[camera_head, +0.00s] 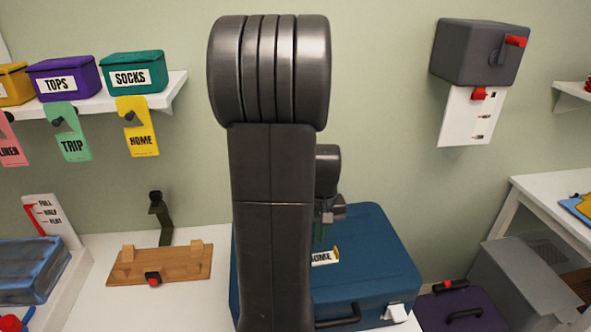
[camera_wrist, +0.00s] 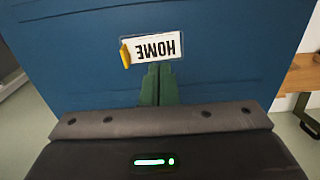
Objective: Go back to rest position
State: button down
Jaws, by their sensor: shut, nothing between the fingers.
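My gripper (camera_wrist: 159,90) shows in the wrist view with its two green fingertips together and nothing between them. It is over a closed blue suitcase (camera_wrist: 60,60), just short of a white label reading HOME (camera_wrist: 157,47) with a yellow end. I cannot tell whether the fingertips touch the case. In the head view my arm stands tall in the middle and hides the left part of the blue suitcase (camera_head: 375,255). The HOME label (camera_head: 322,258) shows beside the arm, and my gripper is mostly hidden there.
A shelf (camera_head: 175,90) holds bins, TOPS (camera_head: 64,80) and SOCKS (camera_head: 133,75), with hanging tags. A wooden board (camera_head: 160,265) is left of the suitcase. A grey wall box (camera_head: 480,52) hangs upper right. A purple case (camera_head: 460,308) and a grey box (camera_head: 525,280) stand lower right.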

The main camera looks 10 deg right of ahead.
jog(key=shift+f+b, duration=2.7)
jog(key=shift+f, duration=0.75)
jog(key=shift+r, duration=0.15)
